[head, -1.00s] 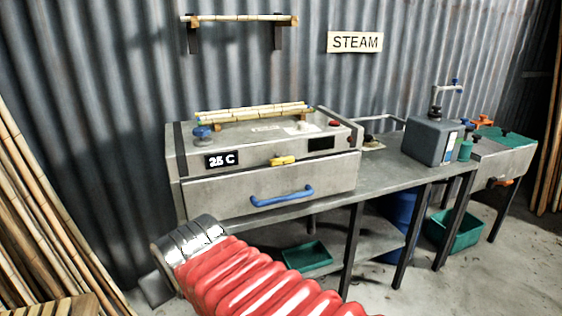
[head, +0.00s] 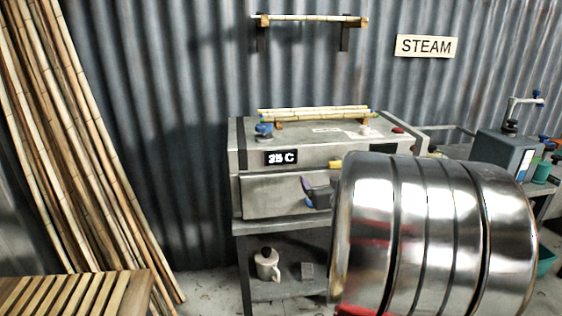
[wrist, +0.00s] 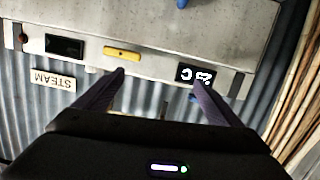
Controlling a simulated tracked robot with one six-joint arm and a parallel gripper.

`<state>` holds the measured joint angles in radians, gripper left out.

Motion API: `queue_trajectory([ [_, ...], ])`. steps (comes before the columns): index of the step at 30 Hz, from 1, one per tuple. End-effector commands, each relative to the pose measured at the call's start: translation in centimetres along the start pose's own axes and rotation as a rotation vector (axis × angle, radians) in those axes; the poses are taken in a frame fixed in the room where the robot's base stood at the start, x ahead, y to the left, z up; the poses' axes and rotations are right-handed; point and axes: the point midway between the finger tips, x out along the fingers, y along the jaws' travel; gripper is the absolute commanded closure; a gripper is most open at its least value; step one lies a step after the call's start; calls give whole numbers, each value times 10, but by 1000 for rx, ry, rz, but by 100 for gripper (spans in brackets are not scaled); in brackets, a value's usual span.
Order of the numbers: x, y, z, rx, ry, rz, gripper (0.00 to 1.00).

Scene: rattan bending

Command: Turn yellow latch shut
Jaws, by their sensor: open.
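The yellow latch (wrist: 122,53) is a short bar on the front of the grey steam box (wrist: 160,25). It lies lengthwise along the box's front seam. In the head view only the left end of the latch (head: 335,164) shows; my arm hides the rest. My gripper (wrist: 158,80) is open and empty, with two dark purple fingers. In the wrist view, which is upside down, one fingertip is just below the latch and the other is near the 25 C display (wrist: 196,76). I see no contact with the latch. The gripper shows small in the head view (head: 312,190).
A blue knob (head: 264,130) and bamboo poles (head: 315,113) are on top of the box. A dark panel (wrist: 64,46) sits beside the latch. Tall bamboo (head: 75,150) leans at left, above a slatted wooden surface (head: 75,293). A pot (head: 267,264) stands on the lower shelf.

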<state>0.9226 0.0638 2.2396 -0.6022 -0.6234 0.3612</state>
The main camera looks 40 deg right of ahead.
Motion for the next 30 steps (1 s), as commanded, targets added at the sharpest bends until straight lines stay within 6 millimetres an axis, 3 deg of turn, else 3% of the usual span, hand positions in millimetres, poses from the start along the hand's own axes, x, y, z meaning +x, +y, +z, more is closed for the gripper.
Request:
queue_trajectory([
  [1,4,20,7,12,22,6,11],
  [3,7,40,13,27,62,0,11],
  [10,5,88,27,69,165,-26,11],
  [24,4,95,28,77,189,-38,11],
  [30,14,94,26,77,189,-39,11],
])
